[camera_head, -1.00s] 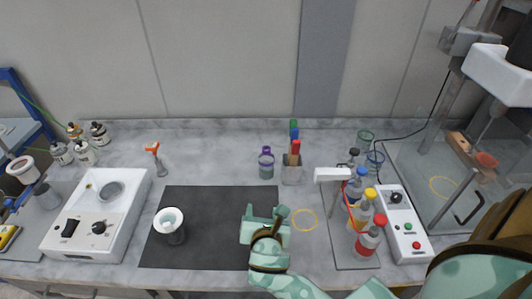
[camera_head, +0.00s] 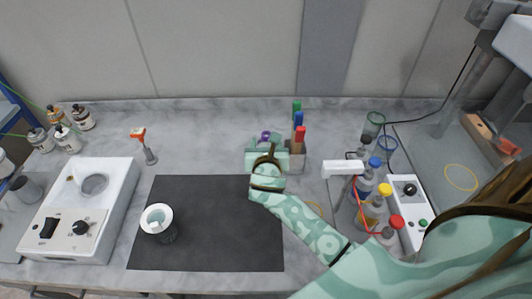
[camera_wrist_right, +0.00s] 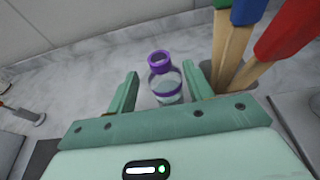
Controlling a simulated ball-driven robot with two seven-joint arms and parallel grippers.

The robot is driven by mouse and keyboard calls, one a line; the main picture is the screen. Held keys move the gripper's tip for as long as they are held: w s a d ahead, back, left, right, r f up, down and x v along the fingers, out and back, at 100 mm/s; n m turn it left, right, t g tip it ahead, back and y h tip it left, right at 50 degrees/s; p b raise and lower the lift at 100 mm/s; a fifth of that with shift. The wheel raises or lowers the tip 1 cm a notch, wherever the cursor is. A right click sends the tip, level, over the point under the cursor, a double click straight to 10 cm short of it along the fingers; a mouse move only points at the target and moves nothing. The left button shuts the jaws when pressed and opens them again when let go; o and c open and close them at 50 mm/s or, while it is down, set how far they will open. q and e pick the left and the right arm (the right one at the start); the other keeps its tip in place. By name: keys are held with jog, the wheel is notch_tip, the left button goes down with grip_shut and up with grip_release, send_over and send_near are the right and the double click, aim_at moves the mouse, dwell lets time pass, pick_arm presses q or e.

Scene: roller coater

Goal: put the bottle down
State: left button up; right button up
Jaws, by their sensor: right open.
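A small clear bottle with a purple neck ring and a purple band (camera_wrist_right: 166,84) stands upright on the marbled bench top in the right wrist view. In the head view only its purple top (camera_head: 265,136) shows, behind my right gripper, which hides the rest. My right gripper (camera_head: 266,152) is open, with its two fingers on either side of the bottle in the wrist view (camera_wrist_right: 160,76). Gaps show between the bottle and both fingers. My left gripper is not in view.
A holder (camera_head: 297,160) with red, blue and green-topped tools stands close to the right of the bottle. Bottles with coloured caps (camera_head: 372,210) stand farther right. A dark mat (camera_head: 220,230) with a white-topped cup (camera_head: 158,222) lies in front.

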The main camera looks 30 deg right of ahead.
aim_at(266, 140)
jog(key=x, duration=0.1)
jog(key=b+x, duration=0.1)
jog(key=x, duration=0.3)
jog(key=shift+f, duration=0.35)
jog(key=shift+r, duration=0.1)
jog(key=shift+c, duration=1.3)
grip_shut()
